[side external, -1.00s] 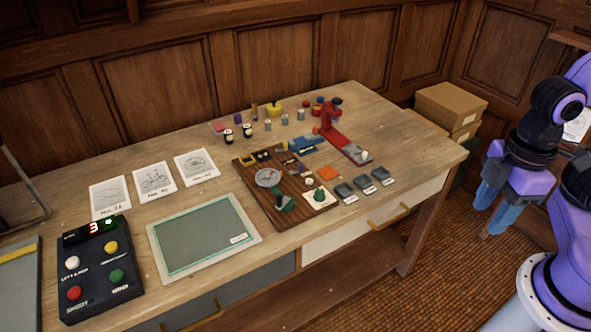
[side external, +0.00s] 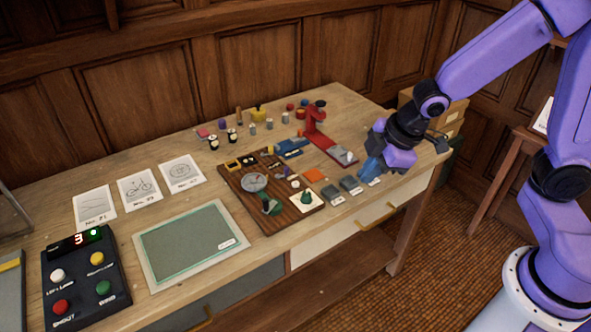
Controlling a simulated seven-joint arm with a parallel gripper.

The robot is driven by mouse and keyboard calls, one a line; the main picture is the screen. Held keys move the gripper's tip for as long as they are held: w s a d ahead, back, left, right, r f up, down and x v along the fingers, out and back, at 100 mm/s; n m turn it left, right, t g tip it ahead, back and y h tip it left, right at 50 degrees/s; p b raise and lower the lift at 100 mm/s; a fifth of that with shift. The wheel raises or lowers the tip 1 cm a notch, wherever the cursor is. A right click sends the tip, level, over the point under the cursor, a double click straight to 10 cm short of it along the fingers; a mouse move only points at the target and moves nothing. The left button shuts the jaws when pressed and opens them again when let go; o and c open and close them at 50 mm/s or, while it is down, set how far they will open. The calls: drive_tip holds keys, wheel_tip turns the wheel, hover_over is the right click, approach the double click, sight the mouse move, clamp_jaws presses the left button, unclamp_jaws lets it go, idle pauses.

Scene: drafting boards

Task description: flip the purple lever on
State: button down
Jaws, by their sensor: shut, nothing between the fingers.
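My gripper (side external: 369,170), with blue fingers, is shut and empty. It is at the right end of the table, over or beside the small dark switch-like blocks (side external: 351,185) with white labels. It partly hides the rightmost block. A wooden board (side external: 236,190) left of it carries a round dial (side external: 255,183), a green-handled part (side external: 271,206) and several small coloured parts. I cannot clearly make out a purple lever; small parts on the board are too tiny to tell. Contact between the fingers and the blocks cannot be told.
Behind the board stand several small jars and cylinders, one purple (side external: 222,124). A control box (side external: 85,275) and a green mat (side external: 190,244) lie left. The table's right back corner is clear.

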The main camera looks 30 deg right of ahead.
drive_tip(key=w+d+f+n+t+y, duration=0.1)
drive_tip(key=w+f, duration=0.3)
drive_tip(key=w, duration=0.3)
drive_tip(key=w+f+n+t+y, duration=0.1)
drive_tip(key=w+f, duration=0.3)
drive_tip(key=w, duration=0.4)
drive_tip(key=shift+w+d+n+y, duration=0.25)
drive_tip(key=shift+d+n+y, duration=0.05)
drive_tip(key=shift+d, duration=0.05)
drive_tip(key=shift+f, duration=0.1)
drive_tip(key=x, duration=0.9)
drive_tip(key=shift+w+a+f, duration=0.15)
drive_tip(key=shift+w+f, duration=0.05)
drive_tip(key=shift+f, duration=0.1)
drive_tip(key=shift+w, duration=2)
